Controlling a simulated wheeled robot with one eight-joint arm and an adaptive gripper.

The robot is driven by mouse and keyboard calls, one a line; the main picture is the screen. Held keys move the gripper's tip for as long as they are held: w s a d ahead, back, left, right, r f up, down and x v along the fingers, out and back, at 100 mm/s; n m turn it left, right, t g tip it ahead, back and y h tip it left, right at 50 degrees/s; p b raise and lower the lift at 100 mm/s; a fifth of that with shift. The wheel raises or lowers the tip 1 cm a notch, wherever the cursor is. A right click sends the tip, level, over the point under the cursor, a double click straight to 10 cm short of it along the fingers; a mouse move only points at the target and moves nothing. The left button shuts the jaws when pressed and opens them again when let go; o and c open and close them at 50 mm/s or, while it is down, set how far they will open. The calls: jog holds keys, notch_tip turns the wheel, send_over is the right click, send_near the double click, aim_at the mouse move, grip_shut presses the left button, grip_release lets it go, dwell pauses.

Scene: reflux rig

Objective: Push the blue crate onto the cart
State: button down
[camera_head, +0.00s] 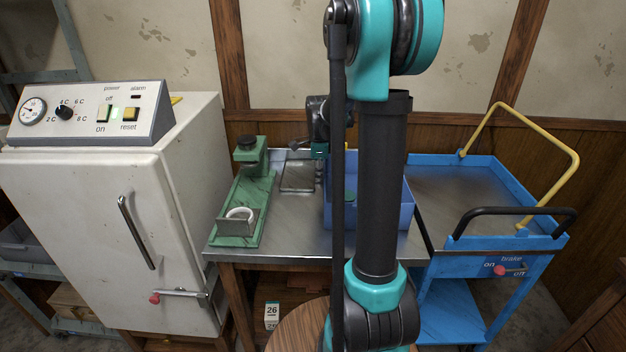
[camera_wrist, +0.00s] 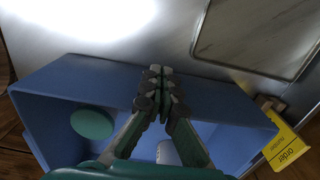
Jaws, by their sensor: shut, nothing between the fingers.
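The blue crate (camera_head: 350,218) stands on the metal-topped table (camera_head: 290,218), near its right end and left of the cart; my arm hides much of it. In the wrist view the open-topped crate (camera_wrist: 75,82) holds a green disc (camera_wrist: 92,123) and a white object (camera_wrist: 167,152). The blue cart (camera_head: 462,190) stands at the table's right end, with an empty tray top. My gripper (camera_head: 318,172) is shut and empty at the crate's left side. In the wrist view its fingertips (camera_wrist: 158,76) overlap the crate's rim; I cannot tell whether they touch it.
The cart has a yellow rail (camera_head: 555,150), a black handle (camera_head: 515,211) and a red-knobbed brake lever (camera_head: 500,270). A green stand (camera_head: 240,205) and a flat plate (camera_head: 297,176) are on the table's left part. A white cabinet (camera_head: 90,220) stands at left.

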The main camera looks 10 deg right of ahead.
jog(key=shift+d, duration=0.15)
jog(key=s+d, duration=0.3)
jog(key=d, duration=0.9)
jog(key=s+d, duration=0.4)
jog(key=d, duration=0.9)
jog(key=s+d, duration=0.4)
jog(key=d, duration=0.9)
jog(key=shift+d, duration=0.15)
